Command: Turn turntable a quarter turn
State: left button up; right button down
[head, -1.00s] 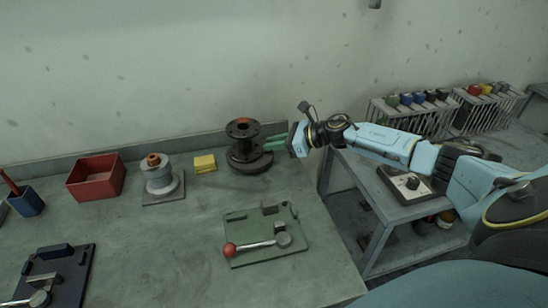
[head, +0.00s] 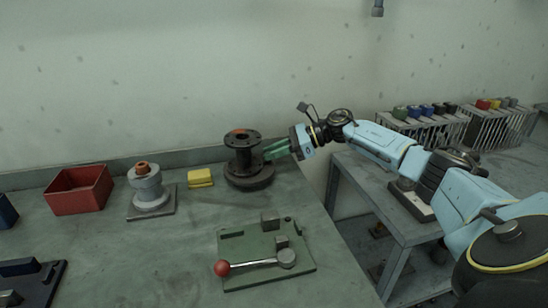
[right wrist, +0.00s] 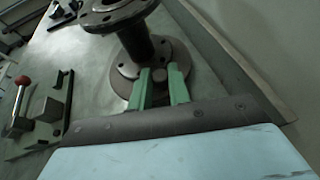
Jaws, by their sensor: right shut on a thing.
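The dark turntable (head: 250,180) is a round disc near the right end of the bench in the head view. A dark flanged spool (head: 242,153) with an orange spot on its top flange stands upright on it. In the right wrist view the disc (right wrist: 180,54) shows bolt holes, and the spool (right wrist: 136,38) rises from it. My right gripper (head: 268,152) reaches in from the right. Its green fingers (right wrist: 160,86) are shut on a short round grey peg (right wrist: 159,75) at the disc's near edge. My left gripper is not in view.
A green plate with a red-knobbed lever (head: 265,258) lies in front. To the left are a yellow block (head: 200,178), a grey stepped part (head: 149,187) and a red bin (head: 79,190). The wall is close behind. A side table (head: 385,213) stands right.

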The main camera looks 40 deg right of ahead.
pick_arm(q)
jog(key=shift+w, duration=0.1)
pick_arm(e)
jog(key=shift+a, duration=0.1)
jog(key=c, duration=1.3)
grip_release()
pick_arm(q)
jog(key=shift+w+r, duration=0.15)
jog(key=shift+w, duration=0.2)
pick_arm(e)
jog(key=v, duration=1.3)
jog(key=shift+r, duration=0.15)
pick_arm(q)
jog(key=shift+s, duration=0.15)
